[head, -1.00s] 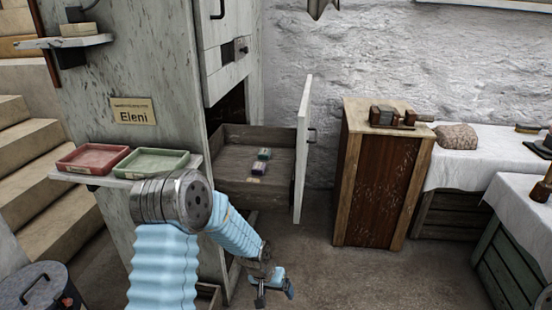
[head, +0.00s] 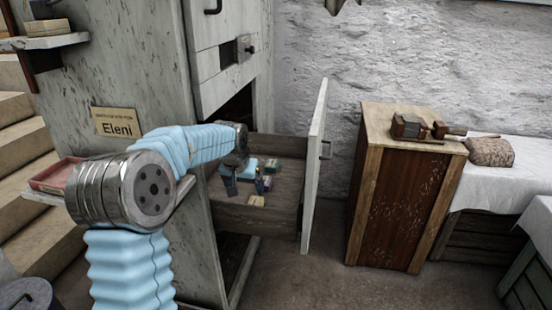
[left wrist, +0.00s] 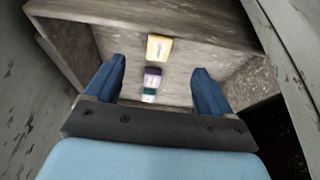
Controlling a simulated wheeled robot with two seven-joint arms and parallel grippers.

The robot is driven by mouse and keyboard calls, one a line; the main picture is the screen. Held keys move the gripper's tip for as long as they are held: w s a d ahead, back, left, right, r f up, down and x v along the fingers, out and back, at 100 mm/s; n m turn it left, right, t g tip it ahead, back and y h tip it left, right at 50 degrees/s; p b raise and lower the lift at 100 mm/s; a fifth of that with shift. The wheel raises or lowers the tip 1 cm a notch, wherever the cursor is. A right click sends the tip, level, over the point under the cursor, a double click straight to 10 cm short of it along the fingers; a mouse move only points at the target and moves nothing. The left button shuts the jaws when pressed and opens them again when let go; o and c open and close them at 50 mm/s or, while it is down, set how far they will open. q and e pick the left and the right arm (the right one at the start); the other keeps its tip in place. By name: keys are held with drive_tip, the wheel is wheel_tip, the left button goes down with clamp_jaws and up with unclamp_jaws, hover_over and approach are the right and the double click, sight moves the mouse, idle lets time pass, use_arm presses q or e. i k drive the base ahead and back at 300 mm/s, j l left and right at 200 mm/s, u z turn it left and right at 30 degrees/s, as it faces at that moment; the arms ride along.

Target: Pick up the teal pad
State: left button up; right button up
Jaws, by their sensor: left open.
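The teal pad (head: 271,163) lies in the open wooden drawer (head: 285,215). A purple pad (head: 266,183) and a yellow pad (head: 257,200) lie in a row with it. My left gripper (head: 244,186) is open and empty, reaching over the drawer and partly covering the row. In the left wrist view, the teal pad (left wrist: 149,97) shows between the open fingers, nearest the palm. The purple pad (left wrist: 152,77) is just beyond it and the yellow pad (left wrist: 159,47) farther out. My right gripper is not in view.
The drawer's tall pale front panel (head: 314,165) stands at its right side. The marbled cabinet (head: 160,75) rises at the left, with a red tray (head: 50,180) on its side shelf. A wooden stand (head: 400,200) is at the right.

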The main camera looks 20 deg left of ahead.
sight(271, 166)
drive_tip(key=i+j, duration=0.25)
drive_tip(key=i, duration=0.25)
drive_tip(key=i+j, duration=0.25)
drive_tip(key=i, duration=0.25)
